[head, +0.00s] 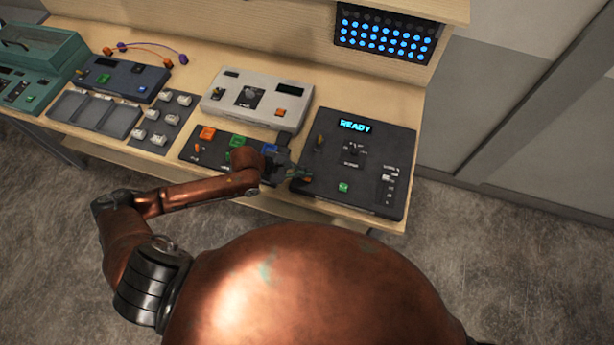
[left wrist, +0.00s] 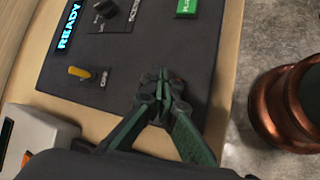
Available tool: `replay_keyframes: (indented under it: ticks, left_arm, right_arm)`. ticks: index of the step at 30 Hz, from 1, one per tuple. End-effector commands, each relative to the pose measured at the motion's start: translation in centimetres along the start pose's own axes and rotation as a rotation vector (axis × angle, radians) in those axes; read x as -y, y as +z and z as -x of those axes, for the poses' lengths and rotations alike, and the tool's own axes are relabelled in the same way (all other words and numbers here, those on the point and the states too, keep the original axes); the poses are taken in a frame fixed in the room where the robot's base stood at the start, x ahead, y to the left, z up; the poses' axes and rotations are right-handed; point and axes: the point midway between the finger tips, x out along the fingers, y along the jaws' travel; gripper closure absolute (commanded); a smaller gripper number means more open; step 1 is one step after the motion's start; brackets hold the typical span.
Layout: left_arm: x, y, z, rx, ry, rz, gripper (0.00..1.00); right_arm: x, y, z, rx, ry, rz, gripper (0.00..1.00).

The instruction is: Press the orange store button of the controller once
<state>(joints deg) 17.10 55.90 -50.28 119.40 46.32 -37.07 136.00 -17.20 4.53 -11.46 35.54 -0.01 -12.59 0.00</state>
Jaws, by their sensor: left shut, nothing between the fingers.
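The dark console (head: 352,185) with a lit READY display (head: 355,126) is at the right of the bench. The pale grey box (head: 248,98) behind has a small orange button (head: 281,112). I cannot read which is the store button. My left gripper (head: 301,174), also in the left wrist view (left wrist: 162,74), is shut and empty over the dark console's near left edge.
A lit blue dot display (head: 385,40) stands at the back. Trays, switches, a dark blue box (head: 124,78) and a teal case (head: 38,65) fill the left of the bench. In the left wrist view a yellow lever (left wrist: 79,72) is near the fingers.

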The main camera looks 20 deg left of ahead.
Motion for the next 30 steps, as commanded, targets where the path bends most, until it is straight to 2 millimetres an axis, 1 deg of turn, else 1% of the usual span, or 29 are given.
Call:
replay_keyframes:
  ticks: [14, 22, 30]
  left_arm:
    - [0.01, -0.01, -0.01, 0.0, 0.0, 0.0, 1.0]
    - [0.35, -0.28, -0.42, 0.0, -0.001, 0.002, 1.0]
    - [0.46, -0.42, -0.59, 0.0, 0.0, 0.0, 1.0]
  right_arm:
    - [-0.05, 0.02, 0.03, 0.001, 0.001, 0.0, 1.0]
    - [-0.13, -0.08, 0.9, 0.0, 0.001, 0.0, 1.0]
    - [-0.19, -0.06, 0.87, 0.001, 0.002, 0.0, 1.0]
